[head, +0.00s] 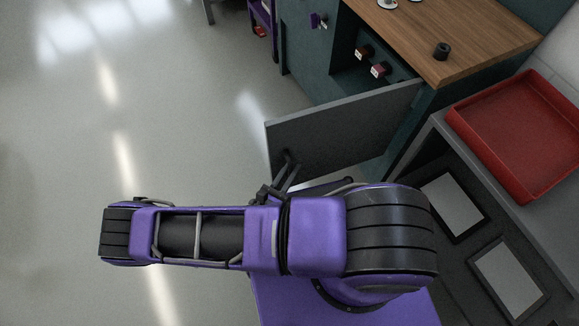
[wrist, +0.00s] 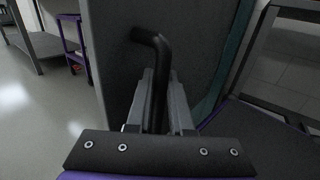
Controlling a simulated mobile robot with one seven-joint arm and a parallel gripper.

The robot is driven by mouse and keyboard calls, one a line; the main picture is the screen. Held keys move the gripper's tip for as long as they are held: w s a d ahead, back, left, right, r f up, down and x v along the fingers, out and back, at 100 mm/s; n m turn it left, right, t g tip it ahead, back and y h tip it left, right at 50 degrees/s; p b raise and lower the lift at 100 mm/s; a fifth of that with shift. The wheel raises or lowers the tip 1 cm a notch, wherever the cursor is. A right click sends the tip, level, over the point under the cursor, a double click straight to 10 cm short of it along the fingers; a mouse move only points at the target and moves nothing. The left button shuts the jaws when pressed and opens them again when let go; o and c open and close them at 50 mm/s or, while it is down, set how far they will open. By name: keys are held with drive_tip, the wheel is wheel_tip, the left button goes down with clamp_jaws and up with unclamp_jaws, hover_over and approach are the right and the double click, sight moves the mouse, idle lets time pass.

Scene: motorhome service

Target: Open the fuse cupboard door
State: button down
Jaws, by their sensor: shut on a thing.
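The fuse cupboard door (head: 340,130) is a grey panel standing open, swung out from the teal cabinet. It fills much of the wrist view (wrist: 190,40). Its dark bar handle (wrist: 160,50) is on the face toward me; in the head view the handle (head: 287,158) shows near the door's free edge. My gripper (wrist: 158,100) is shut on the handle, with a finger on each side of the bar. In the head view the gripper (head: 284,182) is partly hidden behind my purple arm. Inside the open cupboard (head: 350,66) are small red and white items (head: 379,70).
A red tray (head: 520,130) sits on a grey bench at the right. A purple trolley (head: 262,22) stands at the back. The floor at the left is clear.

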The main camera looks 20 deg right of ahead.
drive_tip(key=c, duration=0.8)
unclamp_jaws()
drive_tip(key=shift+a, duration=0.1)
drive_tip(key=b+v, duration=0.1)
drive_tip(key=v, duration=1.6)
drive_tip(key=shift+s, duration=0.2)
drive_tip(key=shift+r, duration=0.1)
